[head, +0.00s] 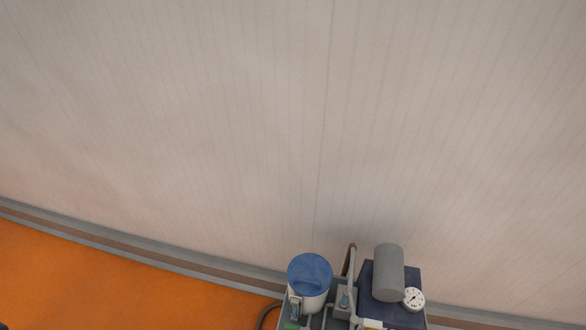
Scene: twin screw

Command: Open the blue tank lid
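The blue tank lid (310,272) sits on top of a white cylindrical tank (311,303) at the bottom of the head view, right of centre. The lid looks closed on the tank, seen from above at a slant. A small grey latch-like part (294,305) shows at the tank's front left side. Neither of my grippers is in view.
Right of the tank are a grey cylinder (389,270), a round white gauge (413,298) and a dark blue block (404,317). A pipe (349,262) rises between them. Behind is a pale wall (300,120). Orange floor (110,280) is clear at left.

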